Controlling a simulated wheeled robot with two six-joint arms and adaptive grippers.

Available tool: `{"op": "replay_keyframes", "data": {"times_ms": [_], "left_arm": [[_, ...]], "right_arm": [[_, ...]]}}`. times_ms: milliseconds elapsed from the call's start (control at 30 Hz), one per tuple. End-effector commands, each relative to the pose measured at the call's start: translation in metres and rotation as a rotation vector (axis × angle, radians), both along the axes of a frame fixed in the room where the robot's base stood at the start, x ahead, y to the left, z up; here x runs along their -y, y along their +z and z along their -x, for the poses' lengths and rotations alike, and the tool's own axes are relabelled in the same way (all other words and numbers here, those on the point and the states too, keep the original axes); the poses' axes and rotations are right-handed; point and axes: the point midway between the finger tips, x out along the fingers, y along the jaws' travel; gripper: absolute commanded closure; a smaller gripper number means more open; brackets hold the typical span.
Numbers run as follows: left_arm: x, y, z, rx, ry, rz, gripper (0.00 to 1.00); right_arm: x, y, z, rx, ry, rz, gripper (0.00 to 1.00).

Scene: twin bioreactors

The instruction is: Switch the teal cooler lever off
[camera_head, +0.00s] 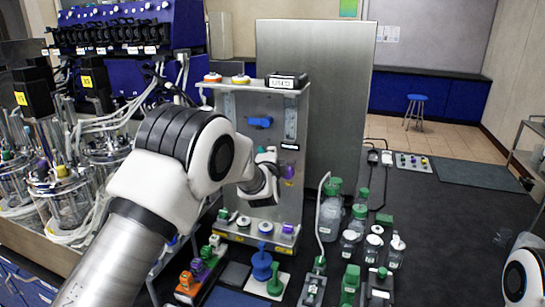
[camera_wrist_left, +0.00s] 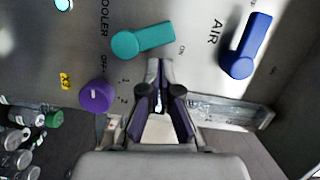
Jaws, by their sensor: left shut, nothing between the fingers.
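The teal cooler lever (camera_wrist_left: 143,40) is on the metal panel, near the top of the left wrist view. Its round hub is at left and its handle points right, the tip beside the "ON" mark. An "OFF" mark sits below the hub. My left gripper (camera_wrist_left: 161,98) is shut and empty, below the lever in that view and apart from it in the picture. In the head view my left gripper (camera_head: 270,178) is in front of the panel and hides most of the lever area. My right gripper is out of view.
A blue air lever (camera_wrist_left: 246,46) is right of the teal one, and a purple knob (camera_wrist_left: 97,95) is below left. The panel (camera_head: 238,115) stands on the dark bench, with capped bottles (camera_head: 331,212) at its right. Glass vessels (camera_head: 60,190) crowd the left.

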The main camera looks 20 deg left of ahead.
Motion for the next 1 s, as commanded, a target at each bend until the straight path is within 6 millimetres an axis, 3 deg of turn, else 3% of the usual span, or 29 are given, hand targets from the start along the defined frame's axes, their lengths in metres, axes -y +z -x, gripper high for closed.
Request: {"op": "replay_keyframes", "data": {"times_ms": [567,1000], "left_arm": [[-0.023,0.005,-0.001,-0.017,0.0,0.521,1.0],[-0.041,-0.001,-0.001,-0.031,-0.001,0.935,1.0]], "right_arm": [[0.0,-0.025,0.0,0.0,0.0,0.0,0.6],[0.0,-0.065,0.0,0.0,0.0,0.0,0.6]]}}
